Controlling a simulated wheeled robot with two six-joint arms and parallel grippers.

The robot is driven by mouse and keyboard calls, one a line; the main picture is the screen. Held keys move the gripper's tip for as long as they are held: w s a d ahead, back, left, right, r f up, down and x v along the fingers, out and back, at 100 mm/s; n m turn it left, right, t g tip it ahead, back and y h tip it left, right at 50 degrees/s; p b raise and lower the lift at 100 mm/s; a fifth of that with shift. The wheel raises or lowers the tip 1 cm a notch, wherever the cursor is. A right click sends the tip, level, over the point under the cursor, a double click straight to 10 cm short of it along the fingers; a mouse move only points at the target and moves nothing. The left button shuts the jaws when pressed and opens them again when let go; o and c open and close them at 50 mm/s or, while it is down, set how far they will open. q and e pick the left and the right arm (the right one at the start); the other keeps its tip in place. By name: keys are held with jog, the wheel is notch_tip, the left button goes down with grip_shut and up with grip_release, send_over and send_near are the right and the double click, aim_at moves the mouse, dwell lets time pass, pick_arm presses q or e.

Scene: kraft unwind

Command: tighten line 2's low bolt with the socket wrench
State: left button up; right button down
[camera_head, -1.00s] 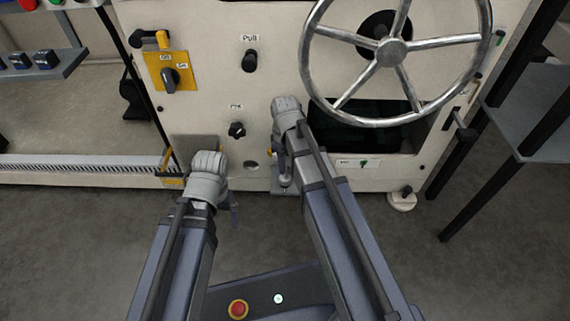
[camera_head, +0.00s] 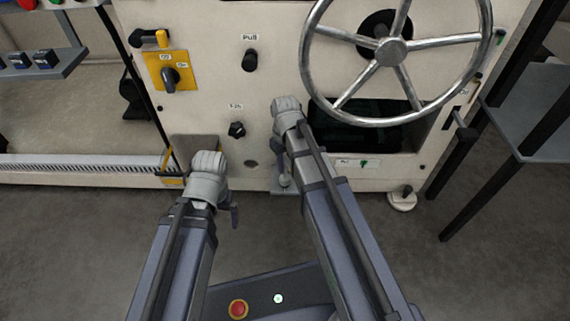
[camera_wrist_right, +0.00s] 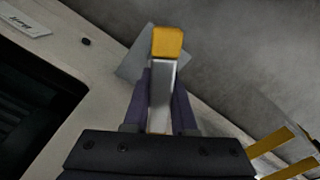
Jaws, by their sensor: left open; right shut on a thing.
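My right gripper (camera_head: 284,180) points down low in front of the cream machine panel (camera_head: 205,110). It is shut on a flat metal bar with a yellow end, which I take to be the socket wrench (camera_wrist_right: 163,90). In the right wrist view the yellow end points away from my right gripper (camera_wrist_right: 160,105), over a grey plate (camera_wrist_right: 132,62) at the machine's foot. I cannot tell whether the wrench touches anything. My left gripper (camera_head: 234,214) is open, lower left of the right one, partly hidden by its wrist. I cannot make out the low bolt.
A large spoked handwheel (camera_head: 392,50) stands out from the panel, above and right of my right arm. Black knobs (camera_head: 237,129) and a yellow switch plate (camera_head: 170,72) are left of it. A grey side table (camera_head: 530,115) is at right. The floor is open.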

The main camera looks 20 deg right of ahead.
jog(key=shift+m, duration=1.1)
jog(key=shift+m, duration=1.2)
